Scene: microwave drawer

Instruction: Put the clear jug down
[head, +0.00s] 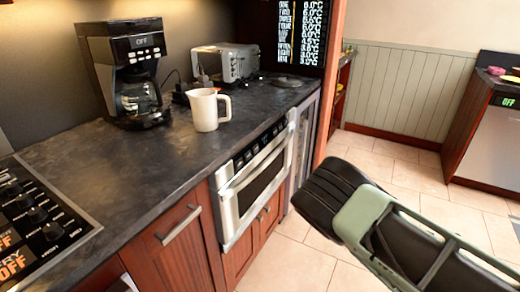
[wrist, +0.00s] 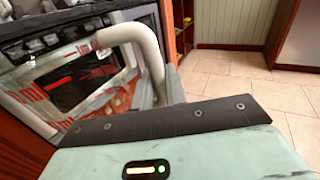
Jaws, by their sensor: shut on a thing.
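The clear jug (wrist: 82,88) shows in the wrist view, see-through with red markings and a pale curved handle (wrist: 150,55) on its right side. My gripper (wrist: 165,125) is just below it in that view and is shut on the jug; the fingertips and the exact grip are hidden. In the head view my gripper (head: 325,198) is a dark shape in front of and right of the counter, over the floor. The jug cannot be made out there.
The dark counter (head: 95,165) holds a cream opaque jug (head: 205,110), a coffee maker (head: 128,75), a toaster (head: 228,62) and a cooktop (head: 35,220) at left. Bare counter lies left of the cream jug. A microwave drawer (head: 255,180) is set below the counter edge. Tiled floor (head: 395,165) is open.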

